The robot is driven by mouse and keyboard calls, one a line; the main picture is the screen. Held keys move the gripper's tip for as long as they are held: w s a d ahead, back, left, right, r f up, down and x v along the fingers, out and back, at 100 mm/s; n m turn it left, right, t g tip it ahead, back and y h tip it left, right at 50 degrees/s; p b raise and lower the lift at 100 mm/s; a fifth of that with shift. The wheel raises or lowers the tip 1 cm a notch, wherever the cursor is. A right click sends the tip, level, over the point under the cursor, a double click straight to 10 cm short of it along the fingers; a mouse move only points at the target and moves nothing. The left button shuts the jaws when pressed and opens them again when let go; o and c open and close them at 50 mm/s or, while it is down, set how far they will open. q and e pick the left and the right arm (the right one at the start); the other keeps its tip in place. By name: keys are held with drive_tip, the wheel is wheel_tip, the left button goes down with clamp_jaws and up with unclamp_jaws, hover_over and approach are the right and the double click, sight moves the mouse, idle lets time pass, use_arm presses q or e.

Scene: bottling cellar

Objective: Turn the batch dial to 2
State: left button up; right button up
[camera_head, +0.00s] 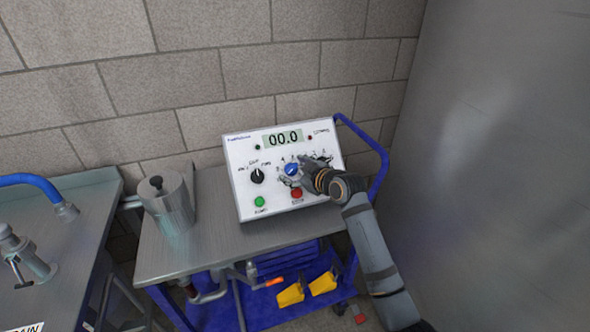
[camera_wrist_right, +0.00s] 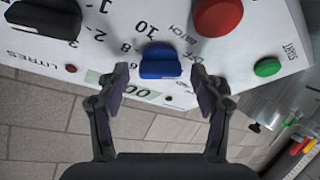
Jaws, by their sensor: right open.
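The batch dial (camera_head: 291,170) is a blue knob on the white control panel (camera_head: 240,195), beside the right gripper. In the right wrist view the blue dial (camera_wrist_right: 160,62) lies between my right fingertips (camera_wrist_right: 177,72), with a gap on each side. That gripper is open and appears not to touch it. The numbers 6, 8 and 10 show around the dial there, but I cannot tell where its pointer stands. In the head view my right gripper (camera_head: 307,175) covers part of the panel right of the dial. My left gripper is not in view.
A black selector knob (camera_head: 258,176), a green start button (camera_head: 259,202) and a red stop button (camera_head: 297,193) are nearby. Another black knob (camera_wrist_right: 45,18) shows in the wrist view. The display (camera_head: 283,138) reads 00.0. A metal pot (camera_head: 168,205) stands left on the cart (camera_head: 208,240).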

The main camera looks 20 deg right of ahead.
drive_tip(key=c, duration=1.1)
drive_tip(key=shift+c, duration=0.2)
drive_tip(key=shift+a+r+m+p, duration=0.1)
drive_tip(key=shift+m+p, duration=0.5)
drive_tip(key=shift+p, duration=0.1)
drive_tip(key=m+h+p, duration=0.1)
drive_tip(key=m+p, duration=0.2)
drive_tip(key=m+t+h+p, duration=0.1)
drive_tip(key=m+h+p, duration=0.1)
drive_tip(key=m+p, duration=0.1)
drive_tip(key=shift+a+r+m+p, duration=0.1)
drive_tip(key=shift+m+p, duration=0.2)
drive_tip(key=shift+p, duration=0.3)
drive_tip(key=shift+m+h+p, duration=0.5)
drive_tip(key=shift+m+p, duration=0.05)
drive_tip(key=shift+m, duration=0.25)
drive_tip(key=shift+f+m+h, duration=0.25)
drive_tip(key=shift+m+h, duration=0.25)
drive_tip(key=shift+m, duration=0.7)
drive_tip(key=shift+p, duration=0.3)
